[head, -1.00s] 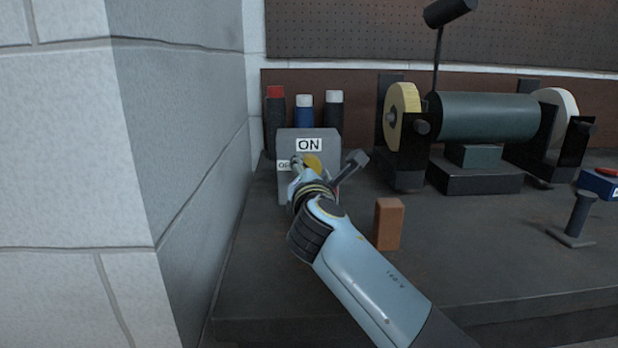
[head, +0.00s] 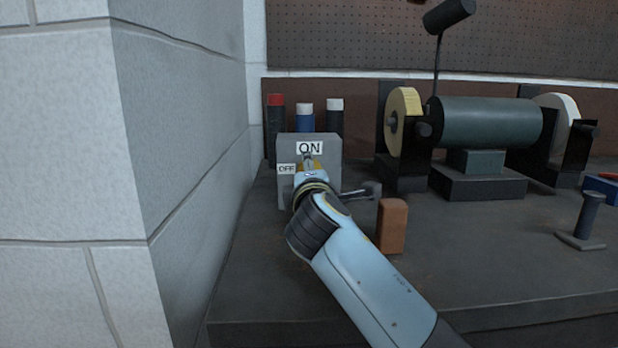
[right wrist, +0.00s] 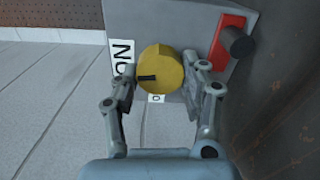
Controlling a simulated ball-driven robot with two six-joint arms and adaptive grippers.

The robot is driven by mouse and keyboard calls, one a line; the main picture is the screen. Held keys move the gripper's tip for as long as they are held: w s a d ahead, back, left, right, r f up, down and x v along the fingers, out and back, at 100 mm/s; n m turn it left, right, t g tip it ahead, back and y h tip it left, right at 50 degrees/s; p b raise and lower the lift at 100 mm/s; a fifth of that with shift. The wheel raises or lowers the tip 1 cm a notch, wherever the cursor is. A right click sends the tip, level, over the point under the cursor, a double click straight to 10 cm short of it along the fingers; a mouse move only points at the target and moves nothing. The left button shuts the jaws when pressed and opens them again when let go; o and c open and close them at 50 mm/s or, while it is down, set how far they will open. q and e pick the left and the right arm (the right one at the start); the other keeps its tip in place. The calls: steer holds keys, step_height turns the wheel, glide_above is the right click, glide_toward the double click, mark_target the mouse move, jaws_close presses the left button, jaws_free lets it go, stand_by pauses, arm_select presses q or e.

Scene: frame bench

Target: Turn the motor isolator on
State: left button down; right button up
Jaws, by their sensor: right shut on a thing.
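The motor isolator is a grey box (head: 325,147) at the back left of the bench, with an ON label (head: 310,148) at the top and an OFF label (head: 286,169) at the left. In the right wrist view its round yellow knob (right wrist: 168,70) has a black mark pointing toward the ON label (right wrist: 122,58). My right gripper (right wrist: 160,72) is shut on the knob, one finger on each side. In the head view the gripper (head: 308,167) covers most of the knob. My left gripper is out of view.
A red plate with a dark round handle (right wrist: 240,43) is beside the knob. A brown block (head: 392,226) stands right of my forearm. Bottles (head: 305,117) stand behind the isolator. A bench grinder (head: 486,122) is at right, a block wall (head: 185,150) close at left.

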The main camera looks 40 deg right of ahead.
steer(key=shift+f, duration=0.1)
stand_by(0.3)
steer(key=o, duration=1.2)
steer(key=v, duration=0.7)
steer(key=shift+s+a, duration=0.15)
steer(key=shift+s, duration=0.1)
